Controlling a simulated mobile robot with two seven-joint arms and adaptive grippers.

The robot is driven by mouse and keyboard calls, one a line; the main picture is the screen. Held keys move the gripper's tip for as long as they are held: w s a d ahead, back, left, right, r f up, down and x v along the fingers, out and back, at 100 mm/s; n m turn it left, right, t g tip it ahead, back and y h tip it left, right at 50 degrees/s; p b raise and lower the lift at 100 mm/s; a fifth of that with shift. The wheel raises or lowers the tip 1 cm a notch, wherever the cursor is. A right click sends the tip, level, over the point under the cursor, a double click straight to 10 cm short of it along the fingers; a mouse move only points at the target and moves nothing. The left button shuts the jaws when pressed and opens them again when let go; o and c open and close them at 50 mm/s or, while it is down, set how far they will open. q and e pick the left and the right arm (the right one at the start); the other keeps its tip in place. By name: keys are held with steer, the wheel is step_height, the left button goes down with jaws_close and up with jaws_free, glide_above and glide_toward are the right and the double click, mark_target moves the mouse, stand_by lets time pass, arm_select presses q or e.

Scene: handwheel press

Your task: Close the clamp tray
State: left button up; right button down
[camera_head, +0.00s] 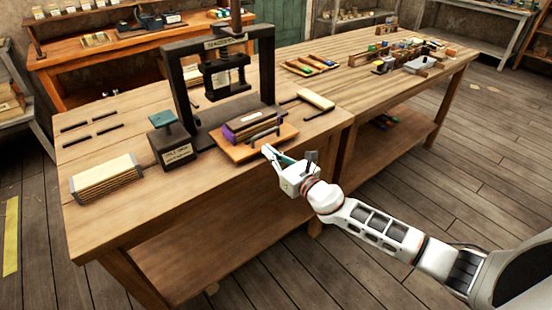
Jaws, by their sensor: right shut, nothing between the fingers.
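The clamp tray (238,154) is an orange-brown wooden board in front of the black press frame (181,82). It sticks out from the press toward the table's front edge. A purple-edged block (240,127) and a dark bar (263,134) lie on it. My right gripper (268,153) is shut and empty, close to the tray's front right edge. I cannot tell whether its fingertips touch the tray. My left gripper is not in view.
A pale paper-like block (106,178) lies at the table's left front. A pale bar (316,100) lies right of the press.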

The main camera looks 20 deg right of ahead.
mark_target(251, 137)
steer(key=b+x, duration=0.1)
steer(key=x, duration=0.3)
steer(key=b+x, duration=0.1)
steer(key=x, duration=0.4)
steer(key=shift+w+a+f, duration=0.1)
steer(key=shift+w+f, duration=0.05)
steer(key=shift+f, duration=0.1)
steer(key=shift+w+a+r+b, duration=0.1)
steer(key=shift+w+a+b, duration=0.15)
steer(key=shift+w, duration=0.2)
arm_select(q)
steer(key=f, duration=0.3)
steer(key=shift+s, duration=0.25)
arm_select(e)
steer(key=shift+d+r, duration=0.1)
